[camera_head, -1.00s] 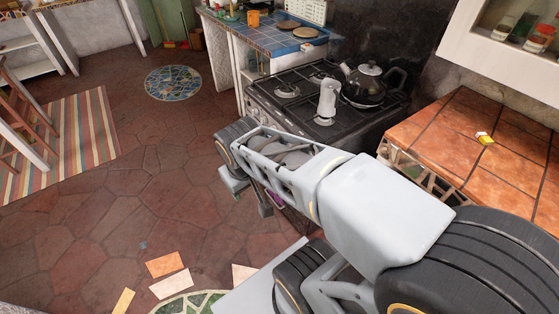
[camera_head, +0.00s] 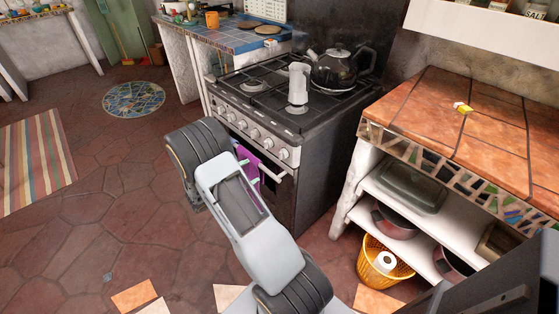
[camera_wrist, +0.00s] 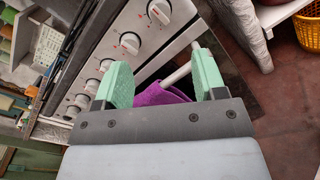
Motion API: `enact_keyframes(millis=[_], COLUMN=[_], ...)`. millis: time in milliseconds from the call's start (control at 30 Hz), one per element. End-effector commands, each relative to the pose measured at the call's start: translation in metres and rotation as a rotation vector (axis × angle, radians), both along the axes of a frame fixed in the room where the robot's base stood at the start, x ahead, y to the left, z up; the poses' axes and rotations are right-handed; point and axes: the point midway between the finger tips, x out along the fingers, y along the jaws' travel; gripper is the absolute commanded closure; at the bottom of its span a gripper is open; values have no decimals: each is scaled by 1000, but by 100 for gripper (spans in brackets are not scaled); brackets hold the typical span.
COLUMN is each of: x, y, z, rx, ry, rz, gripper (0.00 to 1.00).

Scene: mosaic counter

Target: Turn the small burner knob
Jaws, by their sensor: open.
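A row of several round knobs (camera_head: 254,133) runs along the front panel of the stove (camera_head: 262,120). In the wrist view the white knobs with red marks (camera_wrist: 130,42) run diagonally beyond my gripper's left finger. I cannot tell which knob is for the small burner. My gripper (camera_wrist: 163,78) is open with green finger pads, in front of the oven door below the knobs. Between its fingers, in the wrist view, show a pale oven handle (camera_wrist: 178,74) and a purple cloth (camera_wrist: 160,94); I cannot tell whether they touch. My wrist hides part of the oven front in the head view.
A black kettle (camera_head: 341,70) and a white upright object (camera_head: 298,83) stand on the stove top. A tiled counter (camera_head: 455,120) with shelves of pans stands right of the stove. A yellow basket (camera_head: 383,262) is on the floor beneath. The floor at left is open.

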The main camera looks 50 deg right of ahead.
Motion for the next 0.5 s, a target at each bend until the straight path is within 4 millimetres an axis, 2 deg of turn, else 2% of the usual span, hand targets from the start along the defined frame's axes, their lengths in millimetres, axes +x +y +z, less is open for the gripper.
enact_keyframes(millis=[167, 500], x=[-1, -13], y=[-21, -85], z=[-5, -4], rx=[-15, -13], ry=[10, 9], rz=[8, 7], gripper=[36, 36])
